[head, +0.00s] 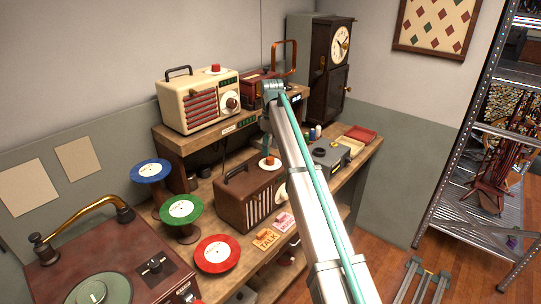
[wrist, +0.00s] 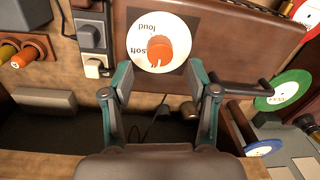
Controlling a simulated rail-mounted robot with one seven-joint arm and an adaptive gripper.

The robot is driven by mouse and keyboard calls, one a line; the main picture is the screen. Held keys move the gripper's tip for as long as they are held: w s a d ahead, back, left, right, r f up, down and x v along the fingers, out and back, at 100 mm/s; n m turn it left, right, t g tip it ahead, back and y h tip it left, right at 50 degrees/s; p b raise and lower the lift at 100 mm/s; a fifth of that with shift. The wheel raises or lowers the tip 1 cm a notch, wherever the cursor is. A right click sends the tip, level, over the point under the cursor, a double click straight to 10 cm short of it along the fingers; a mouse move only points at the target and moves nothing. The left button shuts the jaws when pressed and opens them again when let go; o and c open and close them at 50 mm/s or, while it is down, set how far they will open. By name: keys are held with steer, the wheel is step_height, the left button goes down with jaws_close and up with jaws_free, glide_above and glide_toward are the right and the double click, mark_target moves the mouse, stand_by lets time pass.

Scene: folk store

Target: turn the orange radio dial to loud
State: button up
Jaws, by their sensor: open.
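The orange dial (wrist: 160,48) sits on a white disc (wrist: 140,24) on the brown radio (wrist: 235,35). The disc has "loud" printed at its upper left and "soft" at its left in the wrist view. A pale mark shows at the dial's lower edge. In the head view the dial (head: 269,161) is on top of the brown radio (head: 236,203). My gripper (wrist: 160,80) is open and empty, its two fingers apart below the disc's left and right sides in the wrist view. In the head view my arm hides most of the gripper, which is above the dial.
A cream radio (head: 197,102) stands on the raised shelf behind. Blue (head: 151,171), green (head: 181,209) and red (head: 216,253) discs are left of the brown radio. A grey device (head: 331,154) is to its right. The radio's dark handle (wrist: 240,84) lies close to the right finger.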

mark_target(270, 158)
steer(key=shift+f+p, duration=0.55)
steer(key=shift+f, duration=1.75)
jaws_close()
